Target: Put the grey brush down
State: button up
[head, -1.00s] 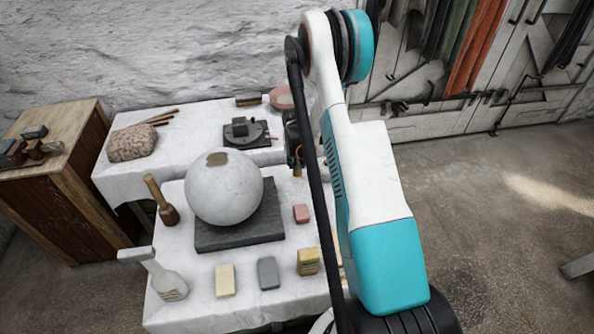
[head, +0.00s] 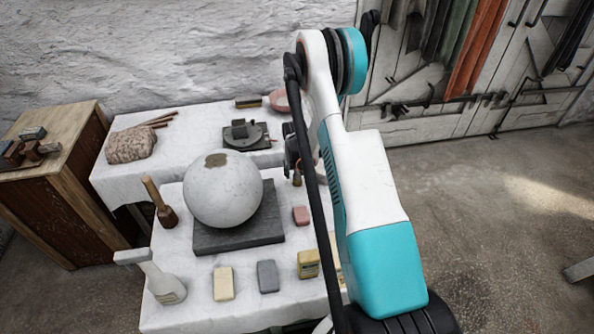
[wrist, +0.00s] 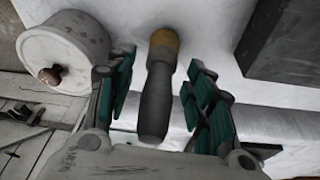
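The grey brush (wrist: 157,95) has a dark grey handle and a yellowish band at its far end. In the wrist view it lies between my gripper's two teal-padded fingers (wrist: 160,103), with a visible gap on each side. My gripper is open around it. The brush's far end points at the white cloth; whether it touches is hard to tell. In the head view my gripper (head: 292,155) is low over the cloth, right of the plaster sphere (head: 222,190) and partly hidden by my arm. Only the brush's lower end (head: 297,180) shows there.
A white lidded pot (wrist: 65,50) stands close by the left finger. The sphere's dark slab (head: 240,236) is left of my gripper. A pink block (head: 301,215), yellow block (head: 308,264) and grey block (head: 267,276) lie nearer. A turntable (head: 246,135) stands behind.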

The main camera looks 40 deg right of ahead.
jog(key=p+v, duration=0.4)
jog(key=v, duration=0.8)
jog(key=shift+r, duration=0.15)
